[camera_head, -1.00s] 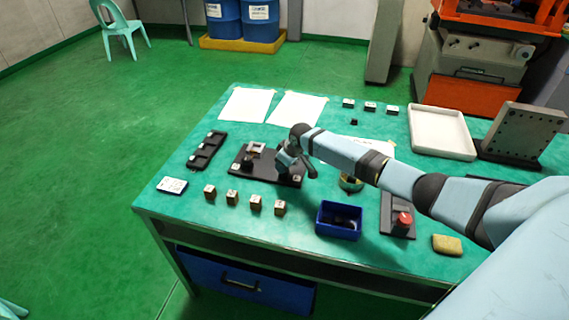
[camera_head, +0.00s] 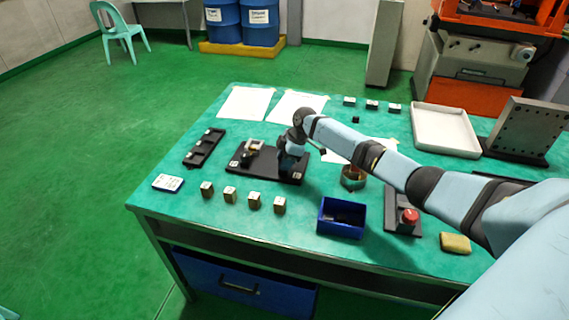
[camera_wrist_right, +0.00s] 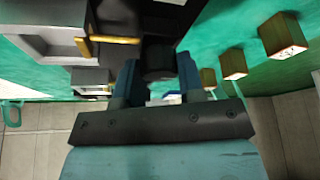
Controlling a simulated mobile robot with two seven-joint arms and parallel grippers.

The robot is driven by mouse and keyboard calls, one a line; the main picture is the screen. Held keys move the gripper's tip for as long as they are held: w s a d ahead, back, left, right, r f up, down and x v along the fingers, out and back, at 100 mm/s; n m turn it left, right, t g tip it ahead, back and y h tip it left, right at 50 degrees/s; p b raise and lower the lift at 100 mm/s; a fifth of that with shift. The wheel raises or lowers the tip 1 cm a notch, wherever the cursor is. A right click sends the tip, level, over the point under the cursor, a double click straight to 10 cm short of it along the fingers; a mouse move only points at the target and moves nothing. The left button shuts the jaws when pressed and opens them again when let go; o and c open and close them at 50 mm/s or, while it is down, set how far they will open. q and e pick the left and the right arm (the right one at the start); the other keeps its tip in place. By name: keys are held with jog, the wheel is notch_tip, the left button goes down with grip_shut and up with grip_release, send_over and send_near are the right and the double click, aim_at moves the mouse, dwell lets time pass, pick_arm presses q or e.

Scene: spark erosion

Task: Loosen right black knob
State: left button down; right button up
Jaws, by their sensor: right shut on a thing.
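A black fixture plate (camera_head: 238,163) lies on the green table, with a small pale metal piece (camera_head: 254,144) at its left part. My right gripper (camera_head: 288,168) reaches down over the plate's right part. In the right wrist view, a black knob (camera_wrist_right: 158,62) sits between the two blue fingers of that gripper (camera_wrist_right: 158,80), which is shut on it. In the head view the hand hides this knob. My left gripper is in neither view.
Several small blocks (camera_head: 230,194) stand in a row in front of the plate. A blue bin (camera_head: 341,232), a round tin (camera_head: 353,180) and a red button box (camera_head: 404,222) are to the right. A black tray (camera_head: 204,148) lies to the left, white sheets (camera_head: 245,103) behind.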

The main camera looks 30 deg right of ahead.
jog(key=shift+n, duration=0.3)
dwell(0.4)
jog(key=o, duration=0.9)
jog(key=shift+r, duration=0.1)
jog(key=v, duration=1.3)
jog(key=shift+w+d+r, duration=0.15)
jog(key=shift+r, duration=0.2)
